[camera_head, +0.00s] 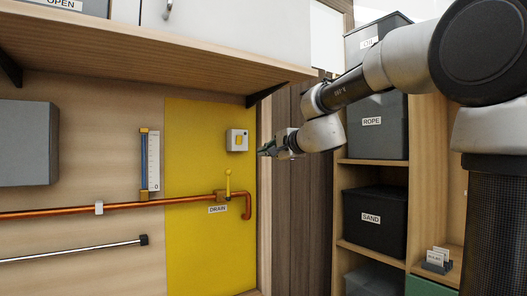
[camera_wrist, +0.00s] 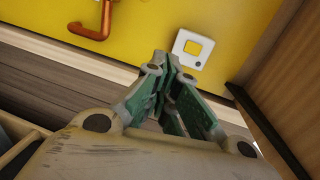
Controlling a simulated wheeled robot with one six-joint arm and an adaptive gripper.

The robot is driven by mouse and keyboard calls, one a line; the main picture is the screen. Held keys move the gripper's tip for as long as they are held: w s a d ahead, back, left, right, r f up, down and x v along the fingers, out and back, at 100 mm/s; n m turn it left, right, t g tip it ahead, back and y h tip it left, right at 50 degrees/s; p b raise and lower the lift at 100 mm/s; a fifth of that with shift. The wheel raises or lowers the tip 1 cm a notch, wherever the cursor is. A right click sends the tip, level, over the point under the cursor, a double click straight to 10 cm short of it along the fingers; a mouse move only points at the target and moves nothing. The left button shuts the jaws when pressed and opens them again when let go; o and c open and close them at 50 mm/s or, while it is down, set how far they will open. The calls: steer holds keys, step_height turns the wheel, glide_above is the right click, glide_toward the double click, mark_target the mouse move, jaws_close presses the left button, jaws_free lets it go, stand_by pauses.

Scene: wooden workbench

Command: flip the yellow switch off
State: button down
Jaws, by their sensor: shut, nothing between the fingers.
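The yellow switch (camera_head: 238,141) is a yellow rocker in a white square plate, mounted on the yellow panel (camera_head: 205,250) below the shelf. It also shows in the wrist view as a yellow square in a white plate (camera_wrist: 180,49), just beyond my fingertips and a little to their right. My gripper (camera_head: 264,151) is to the right of the switch in the head view, with its fingers pointing left. In the wrist view its green-padded fingers (camera_wrist: 167,66) come together at the tips with nothing between them. I cannot tell whether the fingertips touch the plate.
A copper pipe (camera_head: 120,207) with a yellow-handled valve (camera_head: 228,185) labelled DRAIN runs below the switch. A wooden shelf (camera_head: 150,50) overhangs the panel. A rack with dark bins (camera_head: 375,218) stands at the right. A gauge (camera_head: 151,162) is left of the panel.

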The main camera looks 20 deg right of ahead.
stand_by(0.4)
steer(key=s+d+f+n+g, duration=0.1)
steer(key=s+f+n+g, duration=0.7)
steer(key=s+f, duration=0.65)
steer(key=s+d+f+n+g+h, duration=0.1)
steer(key=s+d+f+n, duration=0.1)
steer(key=s, duration=0.5)
steer(key=s+d+f+n+g+h, duration=0.1)
steer(key=s+d+f+n+h, duration=0.1)
steer(key=s+d+f, duration=0.3)
steer(key=s+d+f+n+g+h, duration=0.1)
steer(key=s+d+f, duration=0.3)
steer(key=s, duration=0.6)
steer(key=shift+f+n+h, duration=0.25)
steer(key=shift+n+h, duration=0.25)
steer(key=shift+n, duration=0.2)
